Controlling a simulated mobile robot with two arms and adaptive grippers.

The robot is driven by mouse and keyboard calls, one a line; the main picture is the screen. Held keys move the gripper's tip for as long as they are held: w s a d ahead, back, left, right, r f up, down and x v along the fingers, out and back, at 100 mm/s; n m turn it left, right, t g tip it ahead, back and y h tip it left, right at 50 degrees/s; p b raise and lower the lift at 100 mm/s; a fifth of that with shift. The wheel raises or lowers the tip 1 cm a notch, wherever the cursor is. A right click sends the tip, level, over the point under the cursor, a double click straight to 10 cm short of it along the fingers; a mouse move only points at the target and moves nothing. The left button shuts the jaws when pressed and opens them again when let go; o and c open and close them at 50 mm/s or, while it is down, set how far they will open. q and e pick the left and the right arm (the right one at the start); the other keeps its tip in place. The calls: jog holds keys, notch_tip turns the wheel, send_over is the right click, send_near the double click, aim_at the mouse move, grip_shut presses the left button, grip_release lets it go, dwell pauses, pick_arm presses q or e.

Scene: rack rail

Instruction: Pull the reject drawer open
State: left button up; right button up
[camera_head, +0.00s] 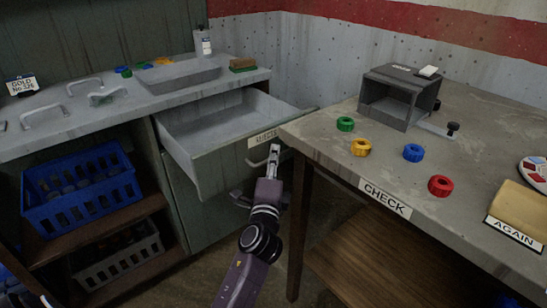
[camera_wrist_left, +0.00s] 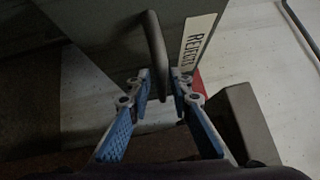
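The reject drawer (camera_head: 222,160) stands pulled well out of the grey-green cabinet in the head view, its empty inside showing. My left gripper (camera_head: 274,152) is at the drawer front, below the label. In the left wrist view, the dark bar handle (camera_wrist_left: 155,50) reaches between the two blue-padded fingers (camera_wrist_left: 161,76). A gap shows on each side of the handle, so the fingers are apart around it. My right gripper is not in view.
The CHECK table (camera_head: 460,215) stands close to the drawer's right front corner, with colored rings and a grey box (camera_head: 400,97) on it. A blue crate (camera_head: 82,188) sits on a shelf at left. Floor shows between cabinet and table.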

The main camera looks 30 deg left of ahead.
pick_arm(q)
jog(key=shift+o, duration=0.3)
jog(key=shift+s+d, duration=0.1)
jog(key=r+v, duration=0.1)
jog(key=v, duration=0.6)
jog(key=shift+f, duration=0.55)
jog(key=shift+s, duration=0.1)
